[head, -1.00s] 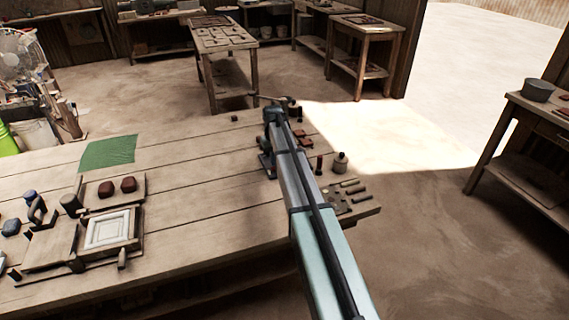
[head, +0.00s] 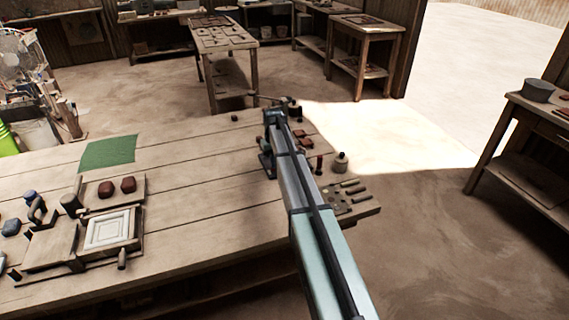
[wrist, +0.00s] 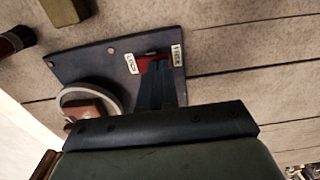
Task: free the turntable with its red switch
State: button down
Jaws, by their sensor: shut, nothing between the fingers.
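In the wrist view, a dark base plate (wrist: 205,78) lies on the plank table. The round turntable (wrist: 66,97) is at its lower left, partly hidden by my gripper's body, with a reddish-brown block (wrist: 92,108) on it. The red switch (wrist: 143,63) is near the plate's upper middle, between two small white labels; their lettering is too small to read surely. My gripper (wrist: 157,66) is shut and empty, its fingertips at the switch, covering part of it. Whether they touch it I cannot tell. In the head view, my arm hides most of this area.
In the wrist view, a dark brush (wrist: 14,41) and an olive-brown block (wrist: 67,10) lie beyond the plate. A small bottle (head: 340,162) stands right of my arm. The table's middle is clear.

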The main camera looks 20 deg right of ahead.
jog(key=shift+f, duration=0.4)
dwell(0.3)
jog(key=shift+r, duration=3.5)
